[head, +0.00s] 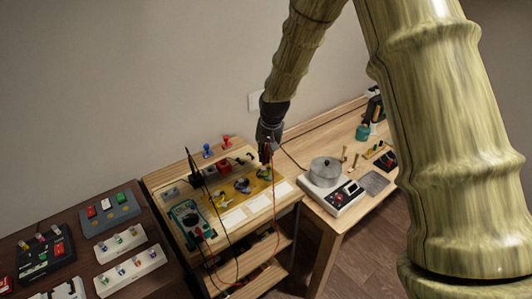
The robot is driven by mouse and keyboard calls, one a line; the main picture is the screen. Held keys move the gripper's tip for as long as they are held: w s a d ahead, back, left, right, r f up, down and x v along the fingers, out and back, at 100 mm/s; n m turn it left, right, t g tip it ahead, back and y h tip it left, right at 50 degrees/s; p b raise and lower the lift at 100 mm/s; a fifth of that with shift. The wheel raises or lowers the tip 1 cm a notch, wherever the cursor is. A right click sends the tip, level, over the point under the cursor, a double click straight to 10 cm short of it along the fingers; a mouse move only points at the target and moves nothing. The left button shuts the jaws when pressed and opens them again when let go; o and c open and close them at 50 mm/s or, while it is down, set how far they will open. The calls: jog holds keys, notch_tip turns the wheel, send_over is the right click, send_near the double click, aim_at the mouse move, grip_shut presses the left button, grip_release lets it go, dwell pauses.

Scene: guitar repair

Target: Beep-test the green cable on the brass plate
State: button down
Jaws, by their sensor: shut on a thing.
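My gripper (267,150) points down over the right part of the brass plate (230,205). It is shut on a red probe (268,157) whose red lead hangs down past the bench front. Small coiled cables lie on the plate: a yellow one (219,198), a dark blue one (242,185) and a green one (264,174) at the right. The probe tip is close above the green cable; I cannot tell whether they touch. A teal multimeter (187,217) lies at the bench's left. A black probe (190,160) stands upright at the back left.
White cards (233,218) lie along the plate's front. Blue and red posts (207,151) stand behind it. A white device with a grey pot (326,170) stands on the right table. Pedals (110,213) cover the dark left table. Leads hang before the bench shelves.

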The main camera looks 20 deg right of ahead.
jog(key=shift+f, duration=0.55)
dwell(3.0)
jog(key=shift+r, duration=0.1)
dwell(0.5)
jog(key=shift+w+p+v, duration=0.2)
jog(key=shift+p+v, duration=0.55)
jog(key=shift+v, duration=0.2)
jog(key=shift+w+p+v, duration=0.2)
jog(key=shift+p+v, duration=0.5)
jog(key=shift+v, duration=0.25)
jog(key=shift+w+p+v, duration=0.2)
jog(key=shift+p+v, duration=0.55)
jog(key=shift+v, duration=0.25)
